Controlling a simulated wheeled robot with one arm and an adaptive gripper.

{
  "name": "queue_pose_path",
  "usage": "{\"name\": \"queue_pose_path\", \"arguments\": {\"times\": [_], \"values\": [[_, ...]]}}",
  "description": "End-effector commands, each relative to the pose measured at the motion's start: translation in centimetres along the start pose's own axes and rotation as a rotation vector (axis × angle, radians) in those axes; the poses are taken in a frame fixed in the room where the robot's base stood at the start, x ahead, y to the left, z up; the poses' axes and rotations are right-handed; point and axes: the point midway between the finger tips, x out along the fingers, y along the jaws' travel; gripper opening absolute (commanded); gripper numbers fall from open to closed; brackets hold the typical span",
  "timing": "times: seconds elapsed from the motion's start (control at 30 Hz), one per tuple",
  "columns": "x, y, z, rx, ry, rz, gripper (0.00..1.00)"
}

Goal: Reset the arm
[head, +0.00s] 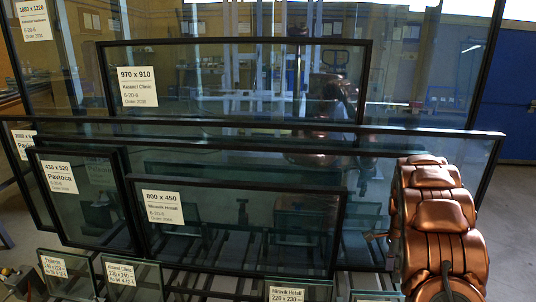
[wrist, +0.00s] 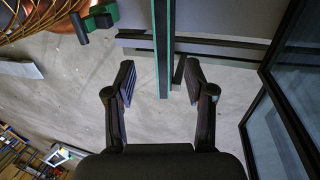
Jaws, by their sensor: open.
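My gripper (wrist: 158,82) shows in the wrist view with its two dark fingers spread apart. It is open, and no object is held between the fingers. A dark upright bar with a green edge (wrist: 164,40) runs down from the top of the wrist view into the space between the fingers; I cannot tell how far it is from them. In the head view my copper-coloured arm (head: 440,225) stands at the right, in front of the right end of the glass frames. My gripper itself is not clearly visible there.
Several dark-framed glass panes lean in rows, including the 970 x 910 pane (head: 240,95), the 800 x 450 pane (head: 240,225) and the 430 x 520 pane (head: 85,200). Small panes (head: 130,275) stand in front. Dark frames (wrist: 290,110) fill the wrist view's right side. Grey floor (wrist: 65,95) is open at left.

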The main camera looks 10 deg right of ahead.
Motion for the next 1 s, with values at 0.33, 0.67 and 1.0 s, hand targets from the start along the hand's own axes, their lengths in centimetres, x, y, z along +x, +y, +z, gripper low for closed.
{"name": "queue_pose_path", "arguments": {"times": [0.33,0.67,1.0], "values": [[-8.2,4.2,3.6,-0.180,0.039,-0.010,0.54],[-17.4,11.5,9.2,-0.471,0.074,-0.015,0.54],[-25.1,19.9,14.6,-0.790,0.096,-0.028,0.54]]}}
